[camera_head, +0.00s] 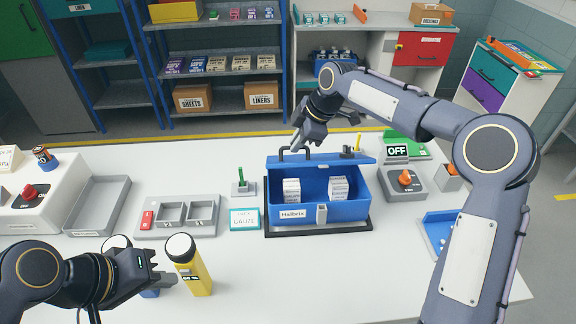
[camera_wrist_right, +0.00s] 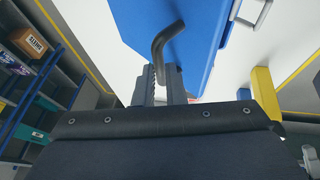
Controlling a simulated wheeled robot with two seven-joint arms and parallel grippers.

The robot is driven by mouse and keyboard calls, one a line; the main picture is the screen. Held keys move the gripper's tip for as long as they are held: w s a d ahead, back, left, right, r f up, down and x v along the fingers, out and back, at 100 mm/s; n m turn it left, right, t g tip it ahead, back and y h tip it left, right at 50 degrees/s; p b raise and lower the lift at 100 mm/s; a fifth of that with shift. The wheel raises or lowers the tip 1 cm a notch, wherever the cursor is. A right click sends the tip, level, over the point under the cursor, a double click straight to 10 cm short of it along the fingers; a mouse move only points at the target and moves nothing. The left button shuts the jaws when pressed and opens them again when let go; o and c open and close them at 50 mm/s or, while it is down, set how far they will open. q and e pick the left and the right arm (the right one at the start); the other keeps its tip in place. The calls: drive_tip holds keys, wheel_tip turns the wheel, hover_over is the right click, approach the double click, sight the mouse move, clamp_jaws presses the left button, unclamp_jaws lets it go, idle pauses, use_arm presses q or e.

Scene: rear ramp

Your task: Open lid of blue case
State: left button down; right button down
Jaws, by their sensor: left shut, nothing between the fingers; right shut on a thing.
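The blue case (camera_head: 348,211) stands on a dark base on the white table, with white boxes inside. Its lid (camera_head: 330,161) is raised at the back, and the inside shows from above. My right gripper (camera_head: 303,143) is at the lid's dark handle (camera_head: 283,153), left of the lid's middle, and shut on it. In the right wrist view, the bent handle (camera_wrist_right: 166,42) runs to the fingers (camera_wrist_right: 165,85) in front of the blue lid (camera_wrist_right: 135,14). My left gripper (camera_head: 168,278) is shut and empty, beside a yellow bottle (camera_head: 190,268), far from the case.
A teal-edged gauze box (camera_head: 244,219) and a small stand with a green stick (camera_head: 242,188) are left of the case. A grey box with an orange knob (camera_head: 404,183) and an OFF sign (camera_head: 397,151) are right of it. The front middle of the table is clear.

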drive_tip(key=shift+f, duration=0.15)
use_arm(q)
drive_tip(key=w+d+n+g+h, duration=0.2)
drive_tip(key=w+d+n+h, duration=0.25)
drive_tip(key=w, duration=0.25)
drive_tip(key=w+d+n+g+h, duration=0.3)
drive_tip(key=w+d+n, duration=0.1)
drive_tip(key=w+n, duration=0.25)
drive_tip(key=w+d+f+n+t+h, duration=0.4)
drive_tip(key=w+f+n+h, duration=0.45)
drive_tip(key=w+n, duration=0.45)
drive_tip(key=w+d+r+y, duration=0.1)
drive_tip(key=w+d, duration=0.2)
drive_tip(key=d, duration=0.6)
drive_tip(key=shift+d, duration=0.35)
drive_tip(key=shift+m, duration=0.3)
